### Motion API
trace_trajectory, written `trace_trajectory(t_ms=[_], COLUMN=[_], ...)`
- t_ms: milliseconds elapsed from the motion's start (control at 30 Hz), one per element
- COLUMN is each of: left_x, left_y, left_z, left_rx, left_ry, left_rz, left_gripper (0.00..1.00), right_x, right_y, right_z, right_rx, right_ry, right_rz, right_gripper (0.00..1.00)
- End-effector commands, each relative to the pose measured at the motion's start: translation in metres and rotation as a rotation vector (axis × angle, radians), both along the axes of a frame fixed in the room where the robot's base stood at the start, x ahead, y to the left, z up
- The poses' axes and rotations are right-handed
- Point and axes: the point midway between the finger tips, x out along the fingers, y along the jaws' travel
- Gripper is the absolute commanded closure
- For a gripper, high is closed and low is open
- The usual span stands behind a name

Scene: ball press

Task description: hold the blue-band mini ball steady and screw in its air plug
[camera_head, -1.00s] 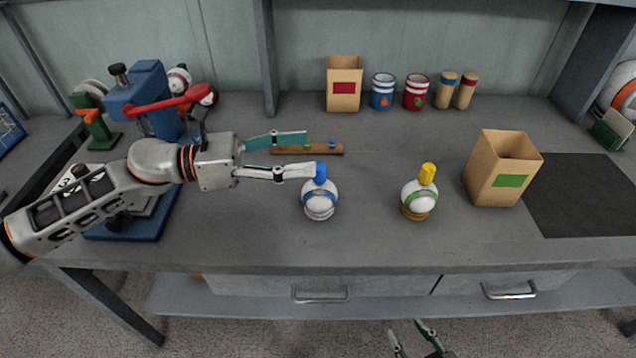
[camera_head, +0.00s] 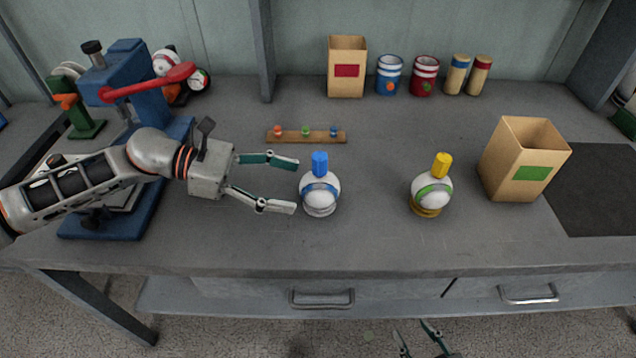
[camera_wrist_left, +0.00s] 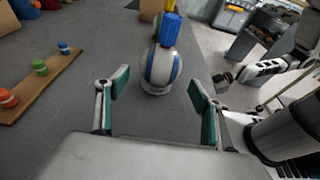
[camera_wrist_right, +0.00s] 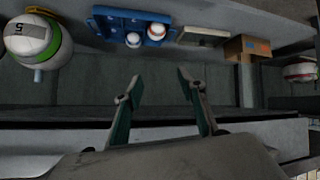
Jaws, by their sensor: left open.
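The white mini ball with a blue band (camera_head: 320,196) sits on a small pale ring on the bench. A blue cylinder (camera_head: 320,163) stands upright on top of it. The ball (camera_wrist_left: 160,68) also shows in the left wrist view, ahead of and between the fingers. My left gripper (camera_head: 296,186) is open and empty, its fingertips just left of the ball, seemingly apart from it. A wooden strip (camera_head: 290,137) behind holds orange, green and blue plugs, the blue one (camera_head: 334,131) rightmost. My right gripper (camera_wrist_right: 153,86) is open and empty, below the bench front in the head view.
A green-band ball (camera_head: 432,193) with a yellow cylinder stands to the right, beside an open green-label box (camera_head: 520,160) and a dark mat (camera_head: 600,190). A blue press (camera_head: 140,90) with a red lever is at left. Bench between the two balls is clear.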

Motion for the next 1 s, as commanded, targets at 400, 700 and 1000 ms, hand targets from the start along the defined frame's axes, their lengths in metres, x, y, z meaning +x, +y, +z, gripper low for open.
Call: trace_trajectory(t_ms=[400,700,1000], left_x=[0.000,0.000,0.000], left_y=[-0.048,-0.057,-0.057], left_z=[-0.016,-0.018,-0.018], left_rx=[0.000,0.000,0.000], left_ry=[0.001,0.001,0.001], left_rz=[-0.001,0.001,0.001], left_gripper=[0.33,0.33,0.58], right_x=[-0.007,-0.005,-0.004], right_y=[0.000,0.001,0.000], right_z=[-0.008,-0.005,-0.005], right_rx=[0.004,0.004,0.003], right_ry=[0.020,0.014,0.013], right_rz=[-0.009,-0.009,-0.006], right_gripper=[0.60,0.60,0.60])
